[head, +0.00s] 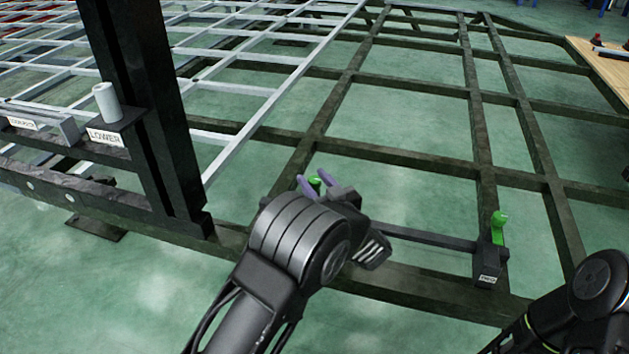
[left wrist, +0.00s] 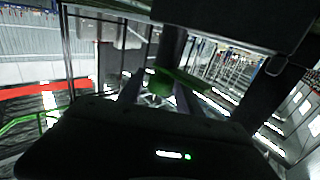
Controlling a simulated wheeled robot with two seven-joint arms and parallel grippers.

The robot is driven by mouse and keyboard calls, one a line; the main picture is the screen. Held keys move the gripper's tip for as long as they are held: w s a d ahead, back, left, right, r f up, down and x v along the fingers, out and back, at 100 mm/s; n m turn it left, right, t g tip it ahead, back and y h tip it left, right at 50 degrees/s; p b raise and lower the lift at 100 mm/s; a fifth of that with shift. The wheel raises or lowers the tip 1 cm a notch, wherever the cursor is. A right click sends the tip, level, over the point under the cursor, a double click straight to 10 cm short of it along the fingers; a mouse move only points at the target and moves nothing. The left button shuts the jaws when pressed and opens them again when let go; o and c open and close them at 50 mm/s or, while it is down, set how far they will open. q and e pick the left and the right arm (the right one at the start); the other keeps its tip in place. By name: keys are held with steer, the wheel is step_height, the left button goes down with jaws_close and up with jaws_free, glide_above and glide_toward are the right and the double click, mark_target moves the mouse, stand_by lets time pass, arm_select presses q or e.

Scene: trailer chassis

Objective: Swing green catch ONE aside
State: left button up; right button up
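A green catch (head: 315,184) stands at the near frame rail, largely hidden behind my left gripper (head: 315,182). The gripper's two purple fingers are on either side of the catch's top. The left wrist view also shows the green catch (left wrist: 160,85) between the fingers, with small gaps, so the gripper looks open around it. A second green catch (head: 498,228) stands upright on a dark block at the right, with a small label (head: 487,279) too small to read surely. Any label on the catch at my gripper is hidden. My right gripper is out of view.
A dark bar (head: 425,237) runs between the two catch positions. A dark upright post (head: 150,110) stands left of my left arm, beside a block labelled LOWER (head: 105,137) with a pale cylinder (head: 106,102). A wooden table (head: 605,68) is at the far right.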

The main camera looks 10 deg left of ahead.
arm_select(q)
jaws_close()
